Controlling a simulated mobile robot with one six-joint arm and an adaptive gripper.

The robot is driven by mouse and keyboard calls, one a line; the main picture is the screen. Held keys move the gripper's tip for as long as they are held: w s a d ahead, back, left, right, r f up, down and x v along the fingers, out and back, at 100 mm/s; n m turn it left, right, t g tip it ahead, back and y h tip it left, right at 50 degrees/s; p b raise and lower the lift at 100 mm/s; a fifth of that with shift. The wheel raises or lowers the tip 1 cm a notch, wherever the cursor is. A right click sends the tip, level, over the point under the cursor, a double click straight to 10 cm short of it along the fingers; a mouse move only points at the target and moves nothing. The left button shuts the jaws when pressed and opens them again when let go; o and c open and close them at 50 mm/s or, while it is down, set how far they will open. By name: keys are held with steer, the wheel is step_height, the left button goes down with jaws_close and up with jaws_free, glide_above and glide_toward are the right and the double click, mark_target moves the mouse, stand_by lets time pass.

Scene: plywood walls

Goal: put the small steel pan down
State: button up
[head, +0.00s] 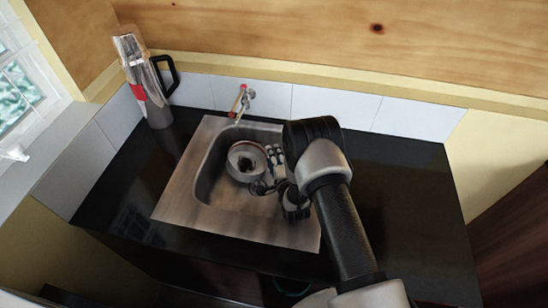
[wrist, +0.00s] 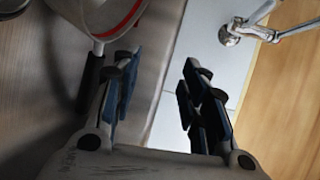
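The small steel pan (head: 235,154) is round and pale with a reddish rim. In the head view it appears in or over the sink basin, with something dark showing inside it. In the wrist view its curved side and red rim (wrist: 126,22) show at the top left. My gripper (head: 269,170) is just right of the pan in the head view. In the wrist view my gripper (wrist: 160,78) has its fingers apart with nothing between them. A dark bar, perhaps the handle, shows beside the left finger, outside the gap. The pan's underside is hidden.
The steel sink (head: 178,193) is set in a black worktop (head: 400,170). A tap (head: 241,100) stands behind it and also shows in the wrist view (wrist: 232,32). A tall steel flask (head: 150,85) stands at the back left. The worktop on the right is clear beyond my arm.

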steer(key=r+p+v, duration=0.1)
steer(key=p+v, duration=0.2)
steer(key=v, duration=0.9)
steer(key=w+d+r+n+g+h, duration=0.15)
steer(key=w+r+n, duration=0.35)
steer(key=r, duration=0.7)
steer(key=s+d+r+n+g+h, duration=0.25)
steer(key=d+r, duration=0.25)
steer(key=r, duration=0.7)
steer(key=s+d+r+n+g, duration=0.1)
steer(key=s+r+n+g, duration=0.1)
steer(key=s, duration=0.8)
steer(key=s+d+r+n+g, duration=0.2)
steer(key=s+r, duration=0.3)
steer(key=s, duration=0.6)
steer(key=s+d+r+n+g, duration=0.2)
steer(key=s+r+n, duration=0.1)
steer(key=s, duration=0.8)
steer(key=shift+r+n, duration=0.35)
steer(key=shift+r, duration=0.4)
